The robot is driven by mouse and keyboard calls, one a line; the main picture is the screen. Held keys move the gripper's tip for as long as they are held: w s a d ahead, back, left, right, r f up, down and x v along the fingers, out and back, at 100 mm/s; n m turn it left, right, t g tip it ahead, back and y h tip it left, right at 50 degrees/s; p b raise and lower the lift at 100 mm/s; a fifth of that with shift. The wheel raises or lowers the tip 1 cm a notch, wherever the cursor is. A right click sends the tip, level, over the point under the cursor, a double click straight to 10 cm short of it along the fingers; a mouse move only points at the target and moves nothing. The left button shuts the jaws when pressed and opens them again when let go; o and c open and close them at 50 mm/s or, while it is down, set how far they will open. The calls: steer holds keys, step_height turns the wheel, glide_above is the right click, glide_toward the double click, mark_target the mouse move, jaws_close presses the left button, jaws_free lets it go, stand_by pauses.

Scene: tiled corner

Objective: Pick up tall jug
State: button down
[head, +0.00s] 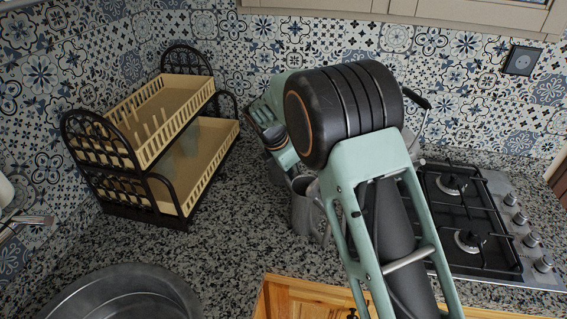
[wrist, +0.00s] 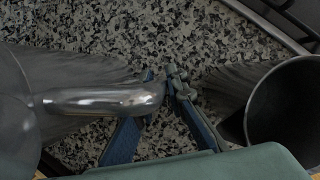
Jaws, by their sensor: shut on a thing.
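A grey metal jug (head: 303,208), taken as the tall jug, stands on the speckled counter, partly hidden behind my arm. In the wrist view a shiny metal handle (wrist: 100,99) runs from a rounded metal body (wrist: 15,115) at the left edge to my fingers. My gripper (wrist: 163,78) is shut on the end of this handle, with its blue-padded fingers angled together. In the head view my gripper points down beside the jug, and its fingertips are mostly hidden. I cannot tell whether the jug is off the counter.
A second open metal vessel (wrist: 285,110) is close on the right in the wrist view. A two-tier dish rack (head: 185,88) stands left, a round metal basin (head: 130,290) is at the front left, and a gas hob (head: 490,245) is right. Counter between rack and basin is clear.

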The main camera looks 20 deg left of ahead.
steer(key=shift+r, duration=0.15)
stand_by(0.3)
steer(key=shift+r+b, duration=0.3)
steer(key=shift+r, duration=4.6)
steer(key=c, duration=2.5)
jaws_free()
jaws_close()
